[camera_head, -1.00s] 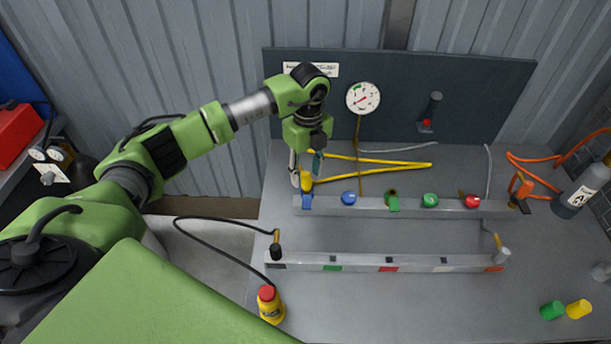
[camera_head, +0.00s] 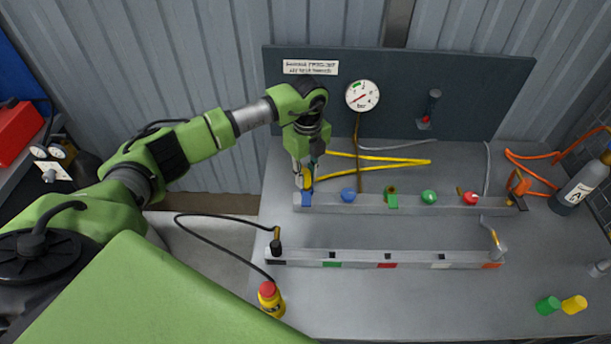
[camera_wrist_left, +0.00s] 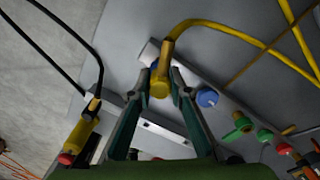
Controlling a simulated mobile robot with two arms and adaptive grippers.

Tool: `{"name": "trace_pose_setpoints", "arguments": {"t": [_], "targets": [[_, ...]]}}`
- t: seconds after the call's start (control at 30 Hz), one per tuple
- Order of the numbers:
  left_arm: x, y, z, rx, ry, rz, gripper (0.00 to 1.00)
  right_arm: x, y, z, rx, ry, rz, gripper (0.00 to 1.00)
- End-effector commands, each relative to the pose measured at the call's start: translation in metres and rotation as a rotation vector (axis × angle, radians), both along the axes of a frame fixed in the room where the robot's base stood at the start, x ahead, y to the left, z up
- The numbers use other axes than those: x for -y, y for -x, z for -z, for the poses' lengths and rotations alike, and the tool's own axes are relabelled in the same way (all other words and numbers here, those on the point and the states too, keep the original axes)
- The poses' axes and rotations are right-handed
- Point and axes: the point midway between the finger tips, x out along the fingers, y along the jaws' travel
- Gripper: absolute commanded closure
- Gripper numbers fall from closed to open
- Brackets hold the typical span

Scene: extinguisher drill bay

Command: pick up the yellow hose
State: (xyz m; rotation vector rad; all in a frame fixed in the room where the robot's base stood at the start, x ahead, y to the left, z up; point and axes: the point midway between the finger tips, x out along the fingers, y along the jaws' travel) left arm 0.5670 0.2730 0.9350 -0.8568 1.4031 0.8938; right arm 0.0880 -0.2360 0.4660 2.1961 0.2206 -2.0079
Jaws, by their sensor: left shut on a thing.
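The yellow hose (camera_head: 385,161) lies bent on the grey bench behind the rear manifold bar, and its end fitting is at the bar's left end. In the left wrist view the hose (camera_wrist_left: 222,30) curves down to a yellow end fitting (camera_wrist_left: 159,84). My left gripper (camera_head: 304,182) is over the left end of the rear bar. In the left wrist view its fingers (camera_wrist_left: 161,88) are shut on the yellow end fitting, one on each side. The bar's end port below is mostly hidden. My right gripper is not in view.
The rear bar (camera_head: 411,205) carries blue, green and red caps and valves. A front bar (camera_head: 350,262) lies nearer, with a black hose (camera_head: 207,238) at its left. A gauge (camera_head: 362,96) hangs on the back panel. An orange hose (camera_head: 531,176) and a cylinder (camera_head: 579,188) are at right.

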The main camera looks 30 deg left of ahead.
Motion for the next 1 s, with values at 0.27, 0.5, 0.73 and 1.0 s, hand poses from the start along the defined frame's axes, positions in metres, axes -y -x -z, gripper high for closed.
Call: {"name": "trace_pose_setpoints", "arguments": {"t": [0.27,0.5,0.73,1.0], "targets": [[0.0,-0.002,-0.024,0.008,0.0,0.0,1.0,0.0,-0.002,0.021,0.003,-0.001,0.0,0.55],[0.024,0.027,-0.071,0.009,0.0,0.007,1.0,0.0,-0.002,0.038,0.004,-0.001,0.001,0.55],[0.059,0.068,-0.105,0.006,0.001,0.006,1.0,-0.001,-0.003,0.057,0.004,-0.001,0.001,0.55],[0.084,0.099,-0.126,0.004,0.0,0.002,1.0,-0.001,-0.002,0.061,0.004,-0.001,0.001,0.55]]}}
